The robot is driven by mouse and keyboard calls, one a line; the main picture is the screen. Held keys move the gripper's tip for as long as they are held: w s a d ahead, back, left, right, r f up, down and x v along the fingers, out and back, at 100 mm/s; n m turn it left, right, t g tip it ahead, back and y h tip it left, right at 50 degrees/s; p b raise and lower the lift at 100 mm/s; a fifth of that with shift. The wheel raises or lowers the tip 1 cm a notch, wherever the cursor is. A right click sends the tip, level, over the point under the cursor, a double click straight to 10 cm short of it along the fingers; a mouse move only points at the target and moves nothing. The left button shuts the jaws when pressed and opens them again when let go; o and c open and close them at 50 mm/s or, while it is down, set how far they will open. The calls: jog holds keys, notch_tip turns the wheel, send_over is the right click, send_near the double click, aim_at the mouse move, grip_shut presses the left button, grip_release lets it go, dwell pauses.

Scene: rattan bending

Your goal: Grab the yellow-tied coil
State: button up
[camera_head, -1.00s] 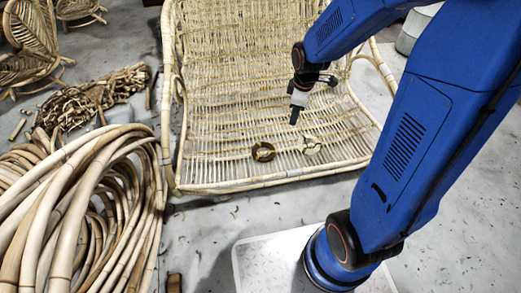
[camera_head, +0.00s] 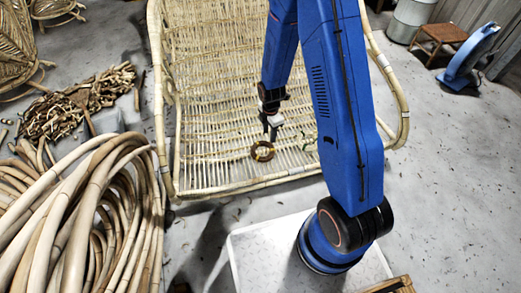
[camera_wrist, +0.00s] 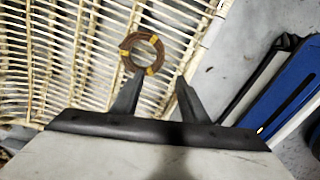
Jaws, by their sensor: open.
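The yellow-tied coil is a small brown ring (camera_head: 262,151) lying on the woven seat of the rattan chair in the head view. In the wrist view the coil (camera_wrist: 141,53) shows its yellow ties clearly and appears just beyond the tip of the left finger. My gripper (camera_head: 271,133) is just above and slightly right of the coil in the head view. In the wrist view my gripper (camera_wrist: 160,78) has its two fingers spread apart with nothing between them. Whether a finger touches the coil cannot be told.
The rattan chair frame (camera_head: 225,188) surrounds the seat. A large bundle of rattan canes (camera_head: 85,215) is at the left, with a pile of short pieces (camera_head: 75,100) behind it. A wooden stool (camera_head: 440,37) and a blue object (camera_head: 470,55) stand back right. Open floor lies right.

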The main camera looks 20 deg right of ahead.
send_over(268, 157)
jog(key=f, duration=1.2)
jog(key=shift+w+f, duration=0.25)
jog(key=shift+f, duration=0.1)
jog(key=shift+s+f, duration=0.15)
jog(key=shift+f, duration=2.5)
jog(key=shift+c, duration=0.2)
grip_shut()
